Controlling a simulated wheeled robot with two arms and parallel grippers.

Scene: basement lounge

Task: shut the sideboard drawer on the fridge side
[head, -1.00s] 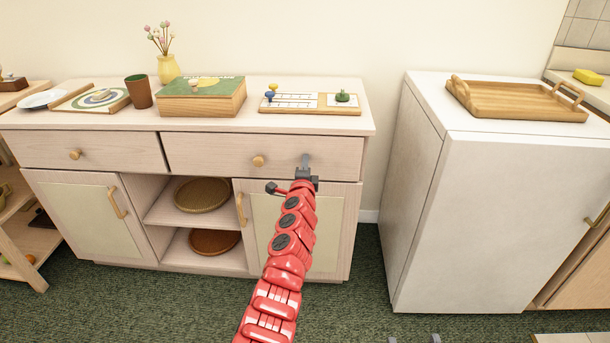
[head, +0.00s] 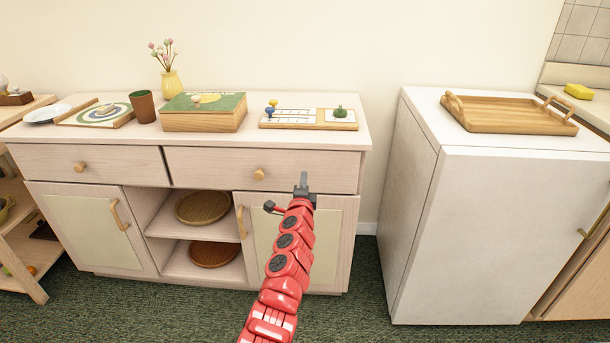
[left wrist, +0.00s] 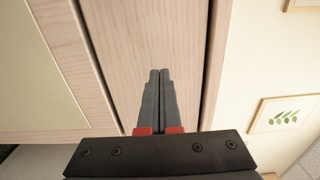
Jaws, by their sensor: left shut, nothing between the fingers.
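The sideboard (head: 210,137) stands at left centre. Its right drawer (head: 215,170), on the fridge side, has a round wooden knob (head: 259,174). Its front looks about flush with the left drawer (head: 115,163); a small gap in depth would be hard to see. My left gripper (head: 304,180) is shut and empty, in front of the right part of this drawer, right of the knob. In the left wrist view its closed fingers (left wrist: 157,100) point at the plain wooden drawer front (left wrist: 140,40), with dark seams at both sides. Contact is hard to tell. My right gripper is out of view.
The white fridge (head: 510,230) stands to the right, across a narrow floor gap, with a wooden tray (head: 510,123) on top. A green box (head: 203,115), a game board (head: 310,125) and a yellow vase (head: 172,84) stand on the sideboard. Door handles (head: 241,222) stick out below.

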